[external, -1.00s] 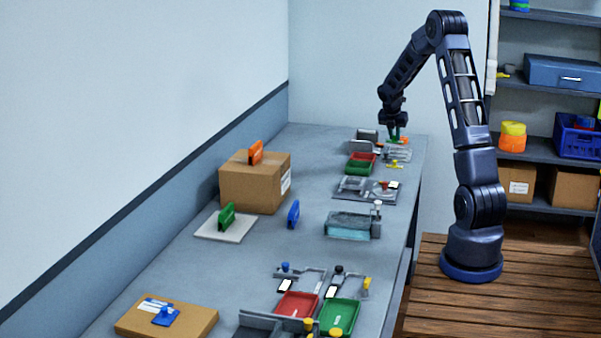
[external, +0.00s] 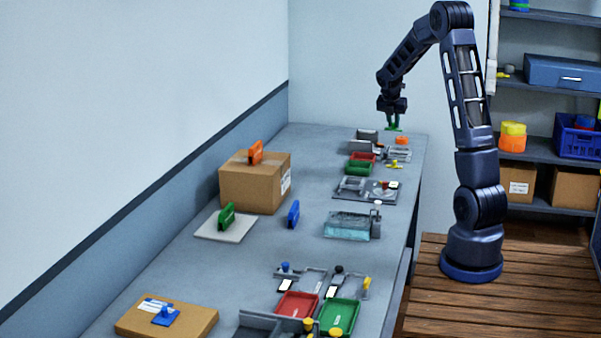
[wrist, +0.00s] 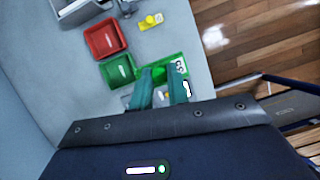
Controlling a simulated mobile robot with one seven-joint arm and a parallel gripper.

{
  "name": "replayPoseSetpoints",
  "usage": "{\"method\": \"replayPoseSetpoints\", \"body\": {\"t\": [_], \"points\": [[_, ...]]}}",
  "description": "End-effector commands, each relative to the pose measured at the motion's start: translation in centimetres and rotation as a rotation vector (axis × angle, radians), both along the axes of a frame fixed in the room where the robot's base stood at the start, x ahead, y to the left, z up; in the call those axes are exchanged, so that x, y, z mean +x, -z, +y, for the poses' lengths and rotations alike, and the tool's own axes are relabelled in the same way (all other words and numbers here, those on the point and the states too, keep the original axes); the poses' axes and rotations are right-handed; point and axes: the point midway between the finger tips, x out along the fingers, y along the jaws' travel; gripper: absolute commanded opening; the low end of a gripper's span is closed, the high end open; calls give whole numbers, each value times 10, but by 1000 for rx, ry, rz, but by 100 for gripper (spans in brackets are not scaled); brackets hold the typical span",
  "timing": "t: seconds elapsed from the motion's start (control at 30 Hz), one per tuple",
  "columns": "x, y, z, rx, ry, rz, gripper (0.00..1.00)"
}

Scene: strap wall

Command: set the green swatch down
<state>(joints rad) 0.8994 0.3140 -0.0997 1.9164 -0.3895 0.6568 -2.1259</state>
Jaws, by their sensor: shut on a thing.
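The green swatch (wrist: 173,72), a flat green piece with a white, dark-marked label, is between the fingers of my gripper (wrist: 161,88) in the wrist view. The fingers partly cover it. In the external view my gripper (external: 393,118) is shut on the swatch (external: 394,128) and holds it above the far end of the bench, apart from the surface. A small green tray (wrist: 118,70) and a red tray (wrist: 104,38) lie beside it in the wrist view. They also show in the external view, the red tray (external: 362,157) behind the green one (external: 358,168).
An orange piece (external: 401,140), a grey box (external: 367,135) and a metal fixture (external: 398,154) sit below my gripper. A yellow piece (wrist: 150,21) lies near the bench edge.

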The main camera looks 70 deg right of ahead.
Motion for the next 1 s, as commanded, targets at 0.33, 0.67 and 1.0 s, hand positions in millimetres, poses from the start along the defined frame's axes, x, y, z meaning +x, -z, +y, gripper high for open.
{"method": "replayPoseSetpoints", "body": {"t": [0.33,0.67,1.0], "points": [[0,60,3,3,-1,2,0],[-1,131,3,4,-1,3,0],[0,163,2,0,0,0,0]]}}
